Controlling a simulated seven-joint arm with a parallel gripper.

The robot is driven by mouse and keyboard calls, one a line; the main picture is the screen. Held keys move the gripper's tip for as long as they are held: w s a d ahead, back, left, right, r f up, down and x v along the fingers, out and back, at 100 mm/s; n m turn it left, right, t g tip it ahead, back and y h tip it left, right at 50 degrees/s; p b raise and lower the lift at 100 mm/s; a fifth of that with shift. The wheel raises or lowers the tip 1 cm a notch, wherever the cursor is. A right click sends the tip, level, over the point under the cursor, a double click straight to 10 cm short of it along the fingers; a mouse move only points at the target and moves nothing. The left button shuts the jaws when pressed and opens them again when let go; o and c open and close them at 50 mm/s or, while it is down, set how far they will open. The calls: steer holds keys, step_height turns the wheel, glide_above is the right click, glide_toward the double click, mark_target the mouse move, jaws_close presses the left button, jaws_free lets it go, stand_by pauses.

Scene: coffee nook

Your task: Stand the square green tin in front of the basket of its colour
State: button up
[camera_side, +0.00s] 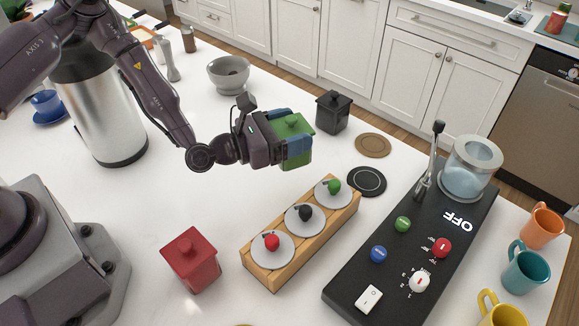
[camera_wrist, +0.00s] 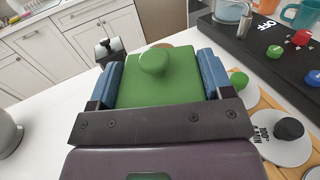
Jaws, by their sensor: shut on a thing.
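The square green tin (camera_side: 292,128) is between the blue-padded fingers of my gripper (camera_side: 285,140), which is shut on it. In the wrist view the tin's green lid and round knob (camera_wrist: 154,62) show between the two blue fingers (camera_wrist: 162,80). The tin looks upright; I cannot tell for sure how far its base is above the counter. A wooden rack (camera_side: 312,248) holds three grey discs with coloured knobs: red (camera_side: 272,241), black (camera_side: 305,213) and green (camera_side: 334,186). The green-knobbed one is at the rack's far end, to the right of and nearer than the tin.
A red tin (camera_side: 191,260) stands left of the rack and a black tin (camera_side: 333,111) stands behind the gripper. A brown coaster (camera_side: 373,145) and a black coaster (camera_side: 366,181) lie beyond the rack. The black machine (camera_side: 400,262) is on the right.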

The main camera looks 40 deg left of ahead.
step_height(320, 180, down, 7)
stand_by(0.3)
steer(key=shift+f, duration=0.1)
steer(key=o, duration=1.1)
steer(key=shift+f, duration=0.1)
steer(key=shift+c, duration=0.2)
